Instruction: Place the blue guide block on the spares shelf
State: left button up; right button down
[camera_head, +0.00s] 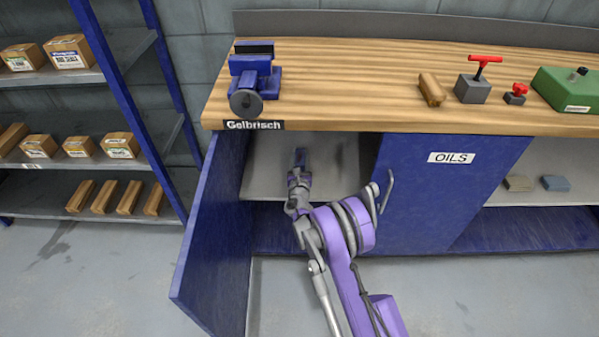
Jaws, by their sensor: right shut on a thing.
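My right gripper (298,170) reaches into the open cabinet under the workbench. It is shut on a small dark blue block (299,156), which stands up from the fingers; the fingers hide its lower part. The block is above or at the grey cabinet shelf (338,160); I cannot tell whether it touches it. No spares label can be read. My left gripper is out of view.
The blue cabinet door (205,245) stands open at the left. The closed OILS door (430,190) is close on the right of my arm. The workbench top (345,85) overhangs, with a blue vise (252,78) on it. A storage rack (150,110) with boxes stands far left.

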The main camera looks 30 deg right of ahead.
jog(key=shift+f+b, duration=0.65)
jog(key=shift+f, duration=2.5)
jog(key=shift+f, duration=0.2)
jog(key=shift+c, duration=2)
grip_release()
jog(key=shift+r, duration=0.1)
